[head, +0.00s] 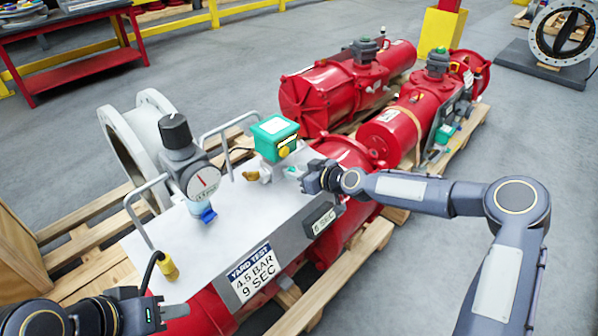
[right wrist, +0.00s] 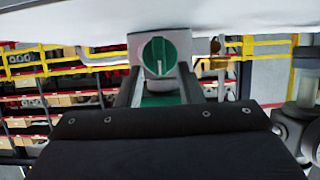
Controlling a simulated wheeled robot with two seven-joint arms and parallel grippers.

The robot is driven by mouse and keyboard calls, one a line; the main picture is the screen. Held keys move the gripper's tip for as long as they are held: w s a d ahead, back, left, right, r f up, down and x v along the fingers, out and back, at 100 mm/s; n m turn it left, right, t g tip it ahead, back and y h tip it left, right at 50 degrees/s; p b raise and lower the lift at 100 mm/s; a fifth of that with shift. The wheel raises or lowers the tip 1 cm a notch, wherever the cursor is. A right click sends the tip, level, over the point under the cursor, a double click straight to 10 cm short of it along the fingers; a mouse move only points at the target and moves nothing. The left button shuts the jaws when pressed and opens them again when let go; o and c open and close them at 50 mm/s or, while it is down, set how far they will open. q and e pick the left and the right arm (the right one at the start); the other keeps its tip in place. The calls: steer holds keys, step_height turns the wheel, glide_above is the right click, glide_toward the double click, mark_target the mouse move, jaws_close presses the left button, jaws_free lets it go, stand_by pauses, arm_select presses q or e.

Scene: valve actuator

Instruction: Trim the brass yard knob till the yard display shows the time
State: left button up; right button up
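A small brass-coloured fitting (head: 250,175) sits on the white panel (head: 235,215), left of the teal box; its shape is too small to make out. A small brass piece also shows in the right wrist view (right wrist: 215,47). The grey display (head: 322,220) on the panel's front edge seems to read 6 SEC. A placard (head: 252,270) reads YARD TEST, 4.5 BAR, 9 SEC. My right gripper (head: 306,178) is at the panel's right edge, fingers apart, facing a green round knob (right wrist: 158,55) with a pale pointer. My left gripper (head: 168,312) is low at the panel's near left corner; its fingers are unclear.
A gauge (head: 201,181) with a black-topped regulator (head: 175,131) stands on the panel. The teal box (head: 274,137) stands behind my right gripper. Metal hoops and a yellow plug (head: 167,267) rise nearby. Red actuators (head: 330,95) lie behind on pallets.

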steer(key=shift+a, duration=0.1)
jaws_close()
steer(key=shift+f, duration=0.1)
